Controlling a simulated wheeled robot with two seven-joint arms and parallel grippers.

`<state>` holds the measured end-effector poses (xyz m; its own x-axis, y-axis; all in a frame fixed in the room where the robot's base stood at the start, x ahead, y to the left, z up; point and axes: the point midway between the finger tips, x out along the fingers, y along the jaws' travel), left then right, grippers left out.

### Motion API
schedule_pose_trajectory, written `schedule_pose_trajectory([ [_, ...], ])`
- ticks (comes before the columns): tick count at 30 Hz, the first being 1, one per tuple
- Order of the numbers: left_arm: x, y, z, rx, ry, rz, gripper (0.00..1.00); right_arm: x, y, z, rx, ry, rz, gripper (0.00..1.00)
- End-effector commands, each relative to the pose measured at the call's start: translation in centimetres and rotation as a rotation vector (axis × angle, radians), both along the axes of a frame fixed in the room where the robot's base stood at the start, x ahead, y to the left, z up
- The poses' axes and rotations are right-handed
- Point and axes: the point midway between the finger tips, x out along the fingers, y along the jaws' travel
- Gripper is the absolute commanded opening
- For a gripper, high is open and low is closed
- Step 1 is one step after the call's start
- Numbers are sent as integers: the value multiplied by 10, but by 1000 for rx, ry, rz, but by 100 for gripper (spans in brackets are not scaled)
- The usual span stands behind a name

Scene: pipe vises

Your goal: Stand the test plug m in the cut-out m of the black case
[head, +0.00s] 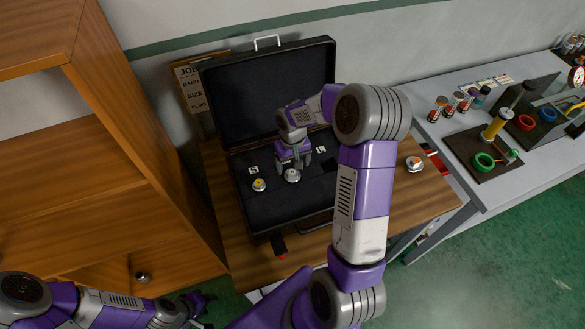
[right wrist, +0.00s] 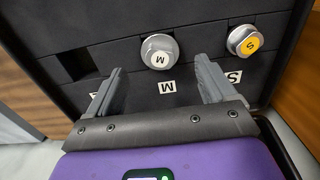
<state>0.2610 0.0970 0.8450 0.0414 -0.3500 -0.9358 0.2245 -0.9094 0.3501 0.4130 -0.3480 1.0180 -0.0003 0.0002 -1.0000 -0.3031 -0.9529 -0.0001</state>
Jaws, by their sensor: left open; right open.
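The test plug m (right wrist: 160,50), a silvery plug with a white cap marked M, stands in the black case (right wrist: 275,45) behind the M label (right wrist: 167,87). It also shows in the head view (head: 292,175). The cut-out under it is hidden by the plug; I see no clear tilt. My right gripper (right wrist: 156,75) is open, its fingers on either side of the M label and apart from the plug. In the head view my right gripper (head: 292,161) is over the case. My left gripper (head: 198,304) is open and empty at the bottom, away from the case.
A yellow-capped S plug (right wrist: 244,41) stands beside plug m. An empty cut-out (right wrist: 76,64) is on the other side. Another plug (head: 414,163) sits on the wooden table (head: 440,197). The raised case lid (head: 265,90) stands behind my right gripper. A workbench (head: 450,110) is at right.

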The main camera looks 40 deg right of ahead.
Motion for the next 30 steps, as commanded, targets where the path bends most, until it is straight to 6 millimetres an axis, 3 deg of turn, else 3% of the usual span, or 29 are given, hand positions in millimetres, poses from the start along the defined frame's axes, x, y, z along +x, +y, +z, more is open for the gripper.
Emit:
schedule_pose_trajectory([
  [6,0,0,3,0,0,0,43,1,0,50,-2,-6,0,84],
  [12,0,0,4,0,0,0,43,1,0,75,-1,-2,0,84],
  [30,0,0,4,0,0,0,43,0,0,81,0,0,1,84],
])
